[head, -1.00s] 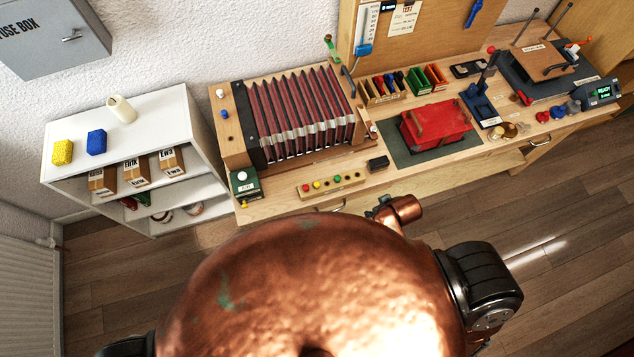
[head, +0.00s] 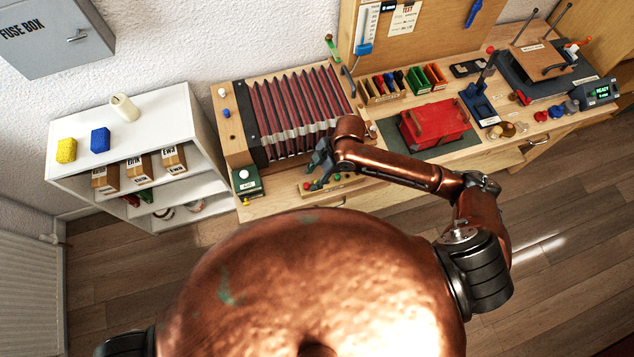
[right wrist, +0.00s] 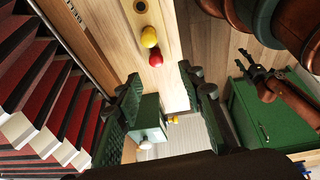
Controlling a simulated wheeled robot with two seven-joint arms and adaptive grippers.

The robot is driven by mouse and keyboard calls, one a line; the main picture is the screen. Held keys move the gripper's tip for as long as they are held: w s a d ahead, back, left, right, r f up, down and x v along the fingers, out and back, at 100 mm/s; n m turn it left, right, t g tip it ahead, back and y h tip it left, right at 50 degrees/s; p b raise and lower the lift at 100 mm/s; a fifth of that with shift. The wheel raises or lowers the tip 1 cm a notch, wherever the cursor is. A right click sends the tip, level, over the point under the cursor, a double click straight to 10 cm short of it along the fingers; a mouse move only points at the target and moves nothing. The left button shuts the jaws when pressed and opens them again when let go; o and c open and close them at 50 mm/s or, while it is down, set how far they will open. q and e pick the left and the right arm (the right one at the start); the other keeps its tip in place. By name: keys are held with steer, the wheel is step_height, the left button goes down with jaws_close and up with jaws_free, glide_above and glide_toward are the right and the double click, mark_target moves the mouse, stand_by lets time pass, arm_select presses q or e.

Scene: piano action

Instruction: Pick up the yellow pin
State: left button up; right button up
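A yellow pin (right wrist: 149,37) stands in a pale wooden strip in the right wrist view, with a red pin (right wrist: 155,57) close beside it. My right gripper (right wrist: 165,92) is open and empty. Its two green-grey fingers are spread apart, and the pins lie beyond them, towards the top of that view. In the head view my right gripper (head: 316,178) hangs over the pin strip (head: 312,191) at the bench's front and covers part of it. I cannot make out the yellow pin clearly there.
Red-black bellows (head: 295,110) stand just behind the strip. A green box (head: 246,181) with a white knob is to the left. A red box (head: 436,124) lies on a dark mat to the right. A white shelf (head: 150,90) stands left of the bench.

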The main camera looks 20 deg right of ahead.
steer(key=f, duration=0.2)
steer(key=d+f+n, duration=0.1)
steer(key=f, duration=0.1)
steer(key=w+f+n+g+h, duration=0.1)
steer(key=f, duration=0.1)
steer(key=shift+d+p, duration=0.4)
steer(key=shift+c, duration=0.2)
steer(key=c, duration=0.9)
